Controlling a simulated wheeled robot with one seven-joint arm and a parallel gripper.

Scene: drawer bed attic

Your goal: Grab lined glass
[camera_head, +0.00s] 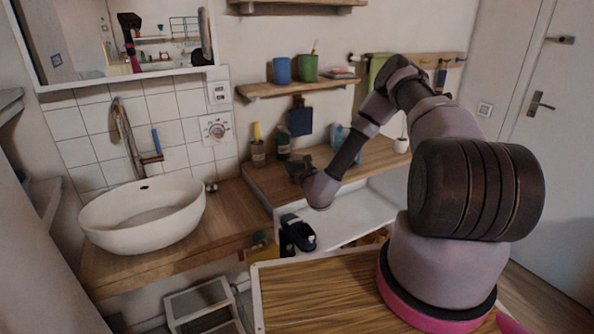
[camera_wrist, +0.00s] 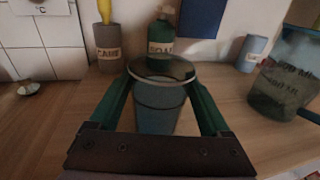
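A tinted see-through glass (camera_wrist: 160,112) with a pale round rim stands upright on the wooden counter in the wrist view. The glass's base is hidden behind the gripper body. In the head view my gripper (camera_head: 301,168) is over the counter by the wall, and the glass cannot be told apart there.
Close behind the glass stand a grey labelled cup (camera_wrist: 108,45) and a green labelled bottle (camera_wrist: 160,40). The basin (camera_head: 145,218) is left of the arm.

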